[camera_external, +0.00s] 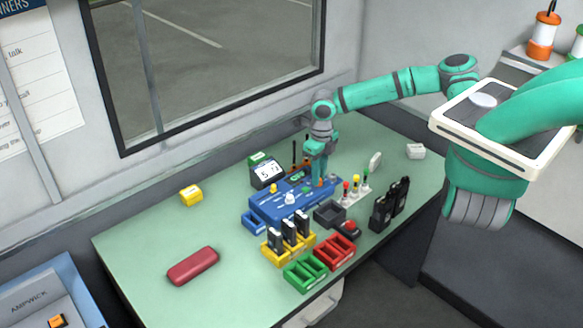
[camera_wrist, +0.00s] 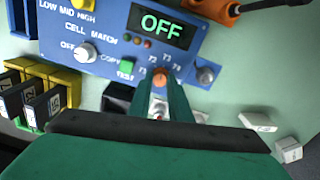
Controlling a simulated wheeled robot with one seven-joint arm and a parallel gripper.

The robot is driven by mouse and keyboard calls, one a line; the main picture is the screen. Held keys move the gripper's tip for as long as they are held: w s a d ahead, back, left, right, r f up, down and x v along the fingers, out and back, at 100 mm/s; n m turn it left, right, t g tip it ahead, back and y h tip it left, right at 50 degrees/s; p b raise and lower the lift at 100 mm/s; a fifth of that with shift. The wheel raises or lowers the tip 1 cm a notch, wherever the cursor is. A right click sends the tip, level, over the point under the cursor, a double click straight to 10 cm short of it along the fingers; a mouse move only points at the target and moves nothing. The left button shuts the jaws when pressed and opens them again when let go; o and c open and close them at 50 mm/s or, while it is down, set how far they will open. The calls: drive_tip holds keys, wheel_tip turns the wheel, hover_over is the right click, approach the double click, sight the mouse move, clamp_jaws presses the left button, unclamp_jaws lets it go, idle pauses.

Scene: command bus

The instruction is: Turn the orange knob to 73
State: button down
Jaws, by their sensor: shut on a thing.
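The blue panel box (camera_external: 290,200) stands near the middle of the green table, and its face (camera_wrist: 110,50) fills the upper part of the wrist view. The orange knob (camera_wrist: 159,74) sits on that face, with small position marks around it that look like T1 to T4. My gripper (camera_wrist: 160,84) points down at the panel, its two green fingers shut on the orange knob from both sides. In the external view my gripper (camera_external: 318,182) is over the right end of the box and mostly hides the knob. The knob's exact pointer direction is unclear.
A panel screen (camera_wrist: 162,28) reads OFF. A white knob (camera_wrist: 85,52) and green button (camera_wrist: 127,67) are nearby. Radios stand in a yellow rack (camera_external: 275,248); green (camera_external: 300,276) and red (camera_external: 335,250) trays are in front. A red case (camera_external: 193,266) lies left, with clear table around.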

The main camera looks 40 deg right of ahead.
idle(0.5)
drive_tip(key=c, duration=1.6)
unclamp_jaws()
drive_tip(key=shift+c, duration=0.2)
wheel_tip(320, 180, up, 11)
drive_tip(key=shift+d, duration=0.15)
drive_tip(key=shift+f, duration=0.1)
